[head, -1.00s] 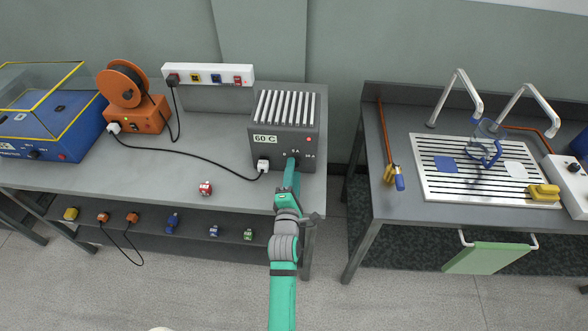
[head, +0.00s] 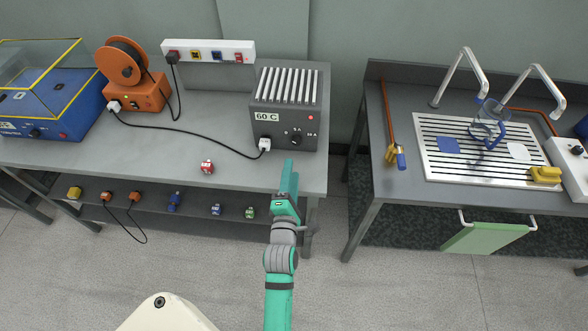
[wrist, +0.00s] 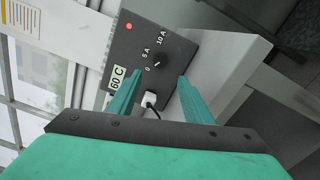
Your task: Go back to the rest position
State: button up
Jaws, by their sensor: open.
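My gripper (head: 289,165) is green, open and empty. In the head view it is in front of the dark grey box marked 60 C (head: 284,118), near the bench's front edge, apart from the box. In the wrist view the two fingers of my gripper (wrist: 155,100) stand apart with nothing between them. The box's front (wrist: 128,50) faces me there, with a black knob (wrist: 159,60), a red light and a white plug (wrist: 151,98). The knob also shows in the head view (head: 296,137), marked 5 A and 10 A.
The left bench (head: 235,178) holds a small red block (head: 207,167), an orange reel unit (head: 137,92), a power strip (head: 209,50) and a blue case (head: 45,110). A lower shelf carries several small parts. A sink bench (head: 395,205) stands right, across a gap.

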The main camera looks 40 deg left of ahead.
jog(key=s+d+f+m+h, duration=0.25)
jog(key=s+d+m, duration=0.4)
jog(key=d, duration=0.35)
jog(key=s+d+f+m+h, duration=0.25)
jog(key=s+d+m, duration=0.4)
jog(key=d, duration=0.35)
jog(key=s+d+r+m+h, duration=0.2)
jog(key=s+d+m, duration=0.4)
jog(key=s+m, duration=0.1)
jog(key=s+d+r+m+h, duration=0.2)
jog(key=s+d+m, duration=0.4)
jog(key=s+m, duration=0.1)
jog(key=shift+s+r+m+h, duration=0.25)
jog(key=shift+s+m+h, duration=0.05)
jog(key=shift+c, duration=0.3)
jog(key=c, duration=0.3)
jog(key=shift+a, duration=0.1)
